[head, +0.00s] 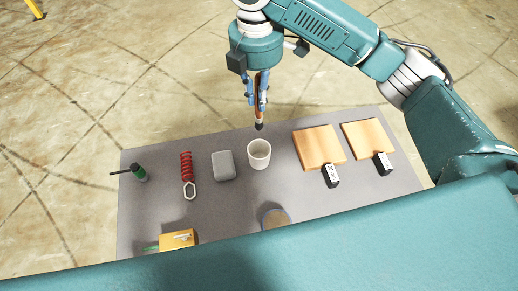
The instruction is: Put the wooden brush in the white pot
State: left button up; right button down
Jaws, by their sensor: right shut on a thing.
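My right gripper (257,98) is shut on the wooden brush (259,116), which hangs upright with its dark tip down. The brush tip is just above and behind the white pot (259,160) in the picture, and looks apart from it. The white pot stands upright on the grey table (225,205), near its middle, with its open top showing. No brush is inside the pot. My left gripper is not in view.
A grey box (223,166) stands left of the pot, then a red coiled item with a metal ring (186,168) and a green-handled tool (139,173). Two wooden blocks (319,147) (368,139) with black-and-white items lie right. A yellow box (178,239) and a round item (274,217) are at the front.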

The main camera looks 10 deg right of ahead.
aim_at(258, 117)
notch_tip(258, 117, down, 14)
jog(key=shift+p, duration=1)
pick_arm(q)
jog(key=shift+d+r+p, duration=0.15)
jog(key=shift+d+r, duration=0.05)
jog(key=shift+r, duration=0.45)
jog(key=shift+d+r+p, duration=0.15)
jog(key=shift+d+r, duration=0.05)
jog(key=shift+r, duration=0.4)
pick_arm(e)
notch_tip(258, 117, down, 4)
jog(key=shift+f, duration=0.1)
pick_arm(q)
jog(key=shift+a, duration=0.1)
pick_arm(e)
jog(key=shift+s+f, duration=0.1)
jog(key=c, duration=2)
grip_release()
jog(key=o, duration=0.3)
jog(key=shift+o, duration=0.2)
notch_tip(258, 117, up, 12)
jog(key=shift+a+f+b, duration=0.1)
jog(key=shift+f+b, duration=0.1)
jog(key=shift+b, duration=1)
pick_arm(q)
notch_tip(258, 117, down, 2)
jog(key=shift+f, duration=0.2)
pick_arm(e)
jog(key=shift+r, duration=0.35)
